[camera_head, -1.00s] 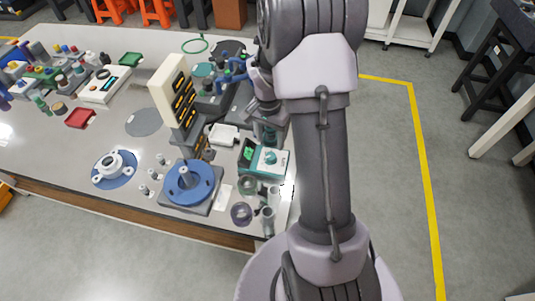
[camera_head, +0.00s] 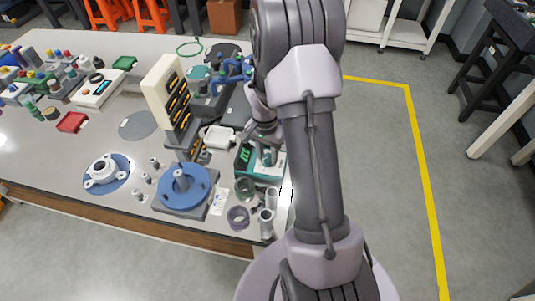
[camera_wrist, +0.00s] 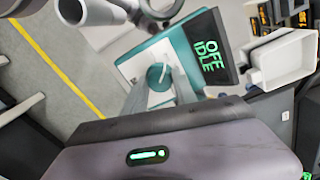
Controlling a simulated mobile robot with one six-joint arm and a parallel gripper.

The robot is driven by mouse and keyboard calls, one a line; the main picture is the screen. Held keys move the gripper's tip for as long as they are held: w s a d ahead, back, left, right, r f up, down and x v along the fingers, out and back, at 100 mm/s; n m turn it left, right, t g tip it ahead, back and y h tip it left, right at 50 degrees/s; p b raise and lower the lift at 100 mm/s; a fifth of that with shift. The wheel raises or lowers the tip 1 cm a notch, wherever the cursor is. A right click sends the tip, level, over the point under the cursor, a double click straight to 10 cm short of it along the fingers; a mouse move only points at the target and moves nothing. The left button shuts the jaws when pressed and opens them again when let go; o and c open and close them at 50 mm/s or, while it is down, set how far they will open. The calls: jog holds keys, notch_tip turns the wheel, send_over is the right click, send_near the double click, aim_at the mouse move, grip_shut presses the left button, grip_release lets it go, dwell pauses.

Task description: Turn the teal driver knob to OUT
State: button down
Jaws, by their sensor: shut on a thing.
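The teal driver (camera_head: 262,178) stands near the table's right edge in the head view, with a dark screen showing green marks. In the wrist view the driver (camera_wrist: 163,46) has a pale top panel, and its screen (camera_wrist: 206,50) reads OFF and IDLE. The teal knob (camera_wrist: 157,76) sticks up from the panel. My gripper (camera_wrist: 160,80) has its two fingers on either side of the knob and is shut on it. The gripper (camera_head: 267,146) is over the driver in the head view. The finger contacts and the knob's pointer are hard to make out.
A cream rack (camera_head: 164,90) stands left of the driver, with a white tray (camera_head: 217,137) between them. A blue round fixture (camera_head: 184,188) and several small cylinders and rings lie in front. Open floor is to the right.

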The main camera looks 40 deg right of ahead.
jog(key=n+p, duration=0.1)
jog(key=n, duration=0.2)
jog(key=shift+n, duration=0.4)
jog(key=shift+n+p, duration=0.9)
jog(key=shift+n, duration=1.3)
jog(key=c, duration=1)
grip_release()
